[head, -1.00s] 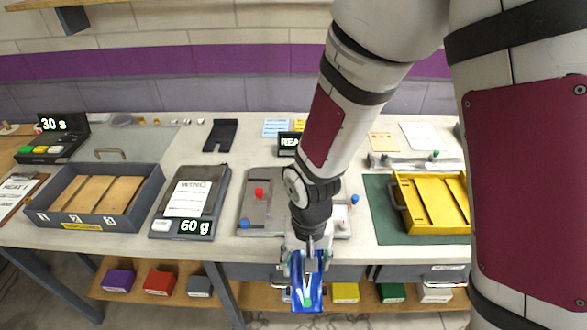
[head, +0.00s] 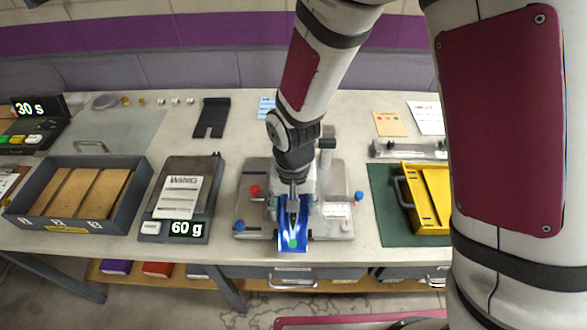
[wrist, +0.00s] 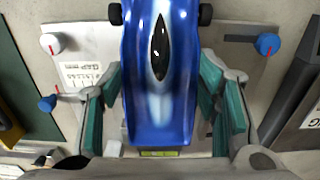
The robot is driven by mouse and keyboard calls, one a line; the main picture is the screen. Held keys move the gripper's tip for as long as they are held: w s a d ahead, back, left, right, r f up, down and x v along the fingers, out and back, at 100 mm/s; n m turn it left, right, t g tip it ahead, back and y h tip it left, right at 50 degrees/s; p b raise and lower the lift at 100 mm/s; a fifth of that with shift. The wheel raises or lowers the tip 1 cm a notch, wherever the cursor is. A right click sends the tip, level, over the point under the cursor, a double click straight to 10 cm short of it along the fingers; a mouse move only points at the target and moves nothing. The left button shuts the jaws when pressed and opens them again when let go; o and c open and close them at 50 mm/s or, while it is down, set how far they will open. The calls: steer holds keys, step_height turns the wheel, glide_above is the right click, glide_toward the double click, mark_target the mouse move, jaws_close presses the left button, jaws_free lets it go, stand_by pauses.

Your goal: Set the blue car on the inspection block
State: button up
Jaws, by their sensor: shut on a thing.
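The blue car (head: 292,240), with a white patch and a dark pointed cockpit, is between the fingers of my gripper (head: 293,209). In the wrist view the car (wrist: 160,70) lies lengthwise, with green-padded fingers shut on both its sides and two dark wheels showing. A grey metal fixture (head: 252,206) with red and blue knobs lies under and behind the car; it looks like the inspection block. The car is over the fixture's front part near the table edge. I cannot tell whether they touch. The middle of the fixture is hidden by my gripper and the car.
A scale (head: 186,200) reading 60 g stands left of the fixture, with a grey tray of wooden blocks (head: 75,190) beyond it. A yellow tray (head: 428,200) sits on a green mat (head: 385,220) at the right. A black forked piece (head: 211,118) lies behind.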

steer(key=w, duration=0.8)
steer(key=shift+d, duration=0.15)
steer(key=shift+f, duration=0.75)
steer(key=shift+f, duration=0.2)
steer(key=shift+f, duration=0.35)
steer(key=o, duration=1.3)
steer(key=shift+c, duration=0.2)
steer(key=shift+r, duration=0.1)
step_height(320, 180, up, 13)
steer(key=shift+b, duration=0.4)
